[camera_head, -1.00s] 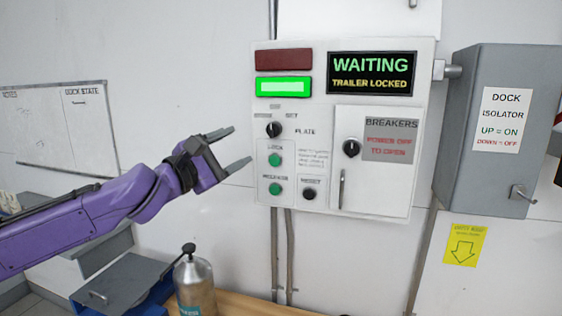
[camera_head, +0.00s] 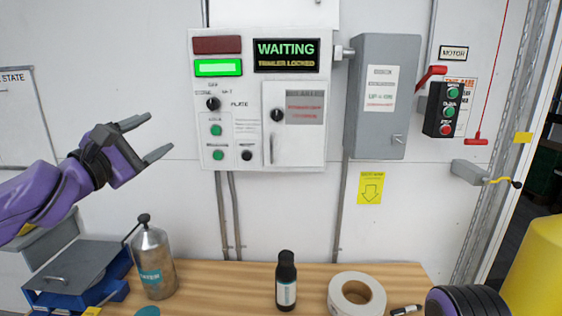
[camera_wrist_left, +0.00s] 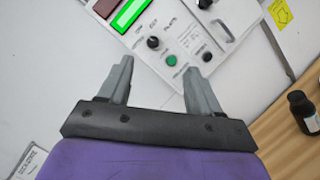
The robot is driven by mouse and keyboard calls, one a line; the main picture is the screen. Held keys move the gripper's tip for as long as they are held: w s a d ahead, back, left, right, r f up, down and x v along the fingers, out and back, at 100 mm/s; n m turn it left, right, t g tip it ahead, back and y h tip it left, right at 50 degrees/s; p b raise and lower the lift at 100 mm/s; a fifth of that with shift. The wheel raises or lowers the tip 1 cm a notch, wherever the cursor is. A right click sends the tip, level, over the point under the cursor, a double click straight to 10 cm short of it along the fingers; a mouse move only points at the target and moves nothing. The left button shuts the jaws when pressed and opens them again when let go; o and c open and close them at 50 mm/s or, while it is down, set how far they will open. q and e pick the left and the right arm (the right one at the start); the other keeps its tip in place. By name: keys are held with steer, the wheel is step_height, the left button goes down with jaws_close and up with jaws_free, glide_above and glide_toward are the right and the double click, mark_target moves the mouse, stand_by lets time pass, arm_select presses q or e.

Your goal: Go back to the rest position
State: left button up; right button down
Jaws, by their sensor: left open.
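My left gripper (camera_head: 158,137) is open and empty, in front of the white wall to the left of the control panel (camera_head: 243,181). It touches nothing that I can see. In the left wrist view its two fingers (camera_wrist_left: 160,85) stand apart, with the panel's knobs and green buttons beyond them. The panel's display (camera_head: 286,55) reads WAITING, TRAILER LOCKED. A green lamp (camera_head: 218,68) is lit under a dark red one (camera_head: 217,45). The breaker door (camera_head: 293,150) looks closed. A purple and black part (camera_head: 466,301) at the bottom right seems to be my right arm; its gripper is not shown.
A wooden bench (camera_head: 235,280) runs below the panel. On it stand a metal bottle (camera_head: 153,265), a black bottle (camera_head: 286,282) and a tape roll (camera_head: 357,295). A blue tray (camera_head: 75,280) is at the left. The grey isolator box (camera_head: 382,100) and a button box (camera_head: 446,110) are on the wall.

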arm_select(q)
steer(key=w+d+f+m+g+y+b, duration=0.1)
steer(key=d+f+g+y, duration=0.15)
steer(key=f, duration=0.95)
steer(key=d+f+m+g+y, duration=0.1)
steer(key=f+g+y, duration=0.15)
steer(key=f, duration=1.05)
steer(key=s+f+m+g+y+b, duration=0.1)
steer(key=s+f+m+g, duration=0.15)
steer(key=f, duration=0.85)
steer(key=s+f+m+g+y, duration=0.1)
steer(key=s+f, duration=0.3)
steer(key=f, duration=0.6)
steer(key=s+a+f+m+g+y+b, duration=0.1)
steer(key=s+a+f+m+g+y, duration=0.1)
steer(key=s+f, duration=1)
steer(key=s+a+f+m+g+y+b, duration=0.1)
steer(key=s+a+f+m+g, duration=0.4)
steer(key=s+f, duration=0.7)
steer(key=s+a+b, duration=0.1)
steer(key=s, duration=0.6)
steer(key=shift+a+f+m+y, duration=0.2)
steer(key=shift+a+m+y, duration=0.15)
steer(key=shift+y, duration=0.05)
arm_select(e)
steer(key=f, duration=0.5)
steer(key=shift+w+f, duration=0.2)
